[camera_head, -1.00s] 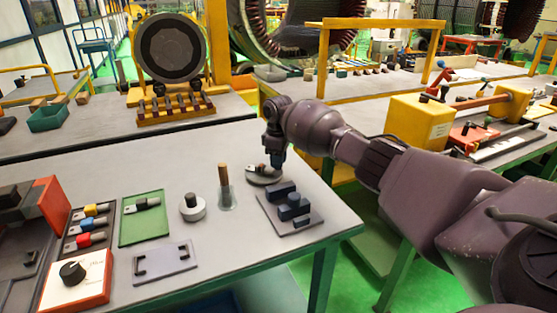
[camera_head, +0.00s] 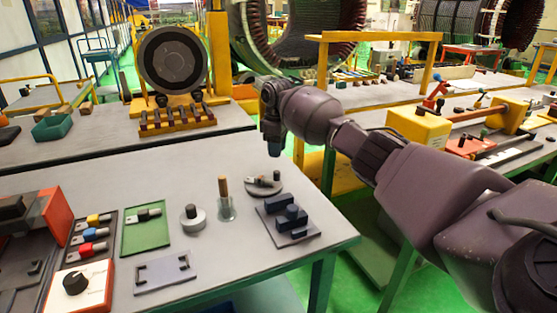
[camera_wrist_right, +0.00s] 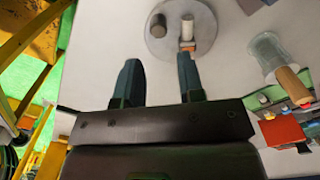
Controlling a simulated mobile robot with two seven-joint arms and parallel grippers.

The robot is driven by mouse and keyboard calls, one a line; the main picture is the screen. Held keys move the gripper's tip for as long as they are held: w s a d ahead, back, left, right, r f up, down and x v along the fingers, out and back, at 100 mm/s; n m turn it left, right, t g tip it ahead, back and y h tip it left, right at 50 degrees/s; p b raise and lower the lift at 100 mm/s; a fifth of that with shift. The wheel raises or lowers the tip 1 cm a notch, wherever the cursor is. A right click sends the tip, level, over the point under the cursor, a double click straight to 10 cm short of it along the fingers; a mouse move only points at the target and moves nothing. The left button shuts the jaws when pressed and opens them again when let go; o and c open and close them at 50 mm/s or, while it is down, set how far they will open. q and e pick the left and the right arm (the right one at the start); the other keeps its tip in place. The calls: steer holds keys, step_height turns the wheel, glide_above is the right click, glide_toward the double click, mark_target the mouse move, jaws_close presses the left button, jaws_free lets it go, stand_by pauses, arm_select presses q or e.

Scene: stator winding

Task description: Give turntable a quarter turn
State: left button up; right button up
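The turntable (camera_head: 263,190) is a round grey disc near the right edge of the table. It carries a dark knob and a lighter piece with a small orange part. The disc also shows in the right wrist view (camera_wrist_right: 165,42), just beyond the fingertips. My right gripper (camera_head: 274,152) hangs above and behind the disc in the head view, apart from it. In the right wrist view its two dark fingers (camera_wrist_right: 158,70) are spread with nothing between them. One fingertip overlaps the disc's edge there, near the orange part. My left gripper is not in view.
A glass with a wooden rod (camera_head: 226,208) stands left of the disc. A dark block fixture (camera_head: 290,236) sits in front of it. A ring with a knob (camera_head: 193,219), a green tray (camera_head: 133,238) and a grey plate (camera_head: 153,282) lie further left. Table behind the disc is clear.

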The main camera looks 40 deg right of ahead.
step_height(320, 180, up, 2)
steer(key=shift+r, duration=0.15)
stand_by(0.6)
